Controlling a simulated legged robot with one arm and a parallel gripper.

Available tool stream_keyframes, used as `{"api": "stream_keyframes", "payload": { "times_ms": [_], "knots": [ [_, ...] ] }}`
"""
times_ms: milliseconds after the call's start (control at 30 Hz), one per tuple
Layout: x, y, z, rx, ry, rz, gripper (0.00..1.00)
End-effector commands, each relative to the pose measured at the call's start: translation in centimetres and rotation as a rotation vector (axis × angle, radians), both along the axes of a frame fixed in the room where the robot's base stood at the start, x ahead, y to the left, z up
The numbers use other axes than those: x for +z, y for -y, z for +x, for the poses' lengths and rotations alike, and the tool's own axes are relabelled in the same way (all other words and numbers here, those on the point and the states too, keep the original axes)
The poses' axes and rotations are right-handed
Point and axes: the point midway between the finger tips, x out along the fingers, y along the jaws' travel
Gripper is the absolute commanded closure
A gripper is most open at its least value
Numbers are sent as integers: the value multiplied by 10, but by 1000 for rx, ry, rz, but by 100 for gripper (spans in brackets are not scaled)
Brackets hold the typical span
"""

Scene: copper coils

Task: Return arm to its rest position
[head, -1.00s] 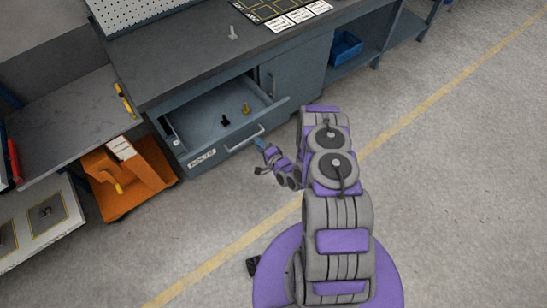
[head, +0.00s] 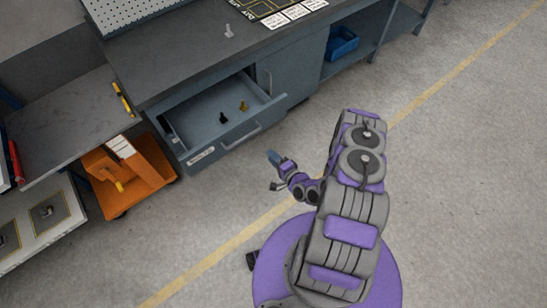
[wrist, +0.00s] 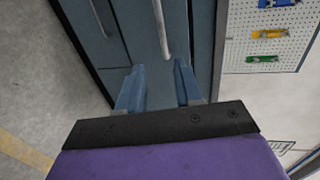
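My purple and grey arm rises from its round base in the head view, with its links folded up. My gripper (head: 274,158) points toward the open drawer and is clear of it. In the wrist view my gripper (wrist: 157,85) shows two blue fingers apart, with nothing held between them. The drawer's handle bar (wrist: 162,30) shows beyond the gap between the fingers.
The open grey drawer (head: 200,156) holds a black piece (head: 223,118) and a brass-coloured piece (head: 244,106). An orange cart (head: 130,178) stands at the left. A blue bin (head: 341,44) sits on a lower shelf. The floor at the right is clear.

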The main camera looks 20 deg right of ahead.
Motion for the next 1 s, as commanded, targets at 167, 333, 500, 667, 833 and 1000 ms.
{"api": "stream_keyframes", "payload": {
  "times_ms": [167, 333, 500, 667, 833, 1000],
  "knots": [
    [0, 0, 0, 0, 0, 0, 65],
    [0, 0, 0, 0, 0, 1, 65],
    [1, 1, 2, 6, -2, -9, 65],
    [5, 7, 15, 56, -35, -109, 65],
    [16, 21, 36, 152, -113, -303, 65],
    [34, 39, 52, 233, -197, -496, 65]
  ]
}}
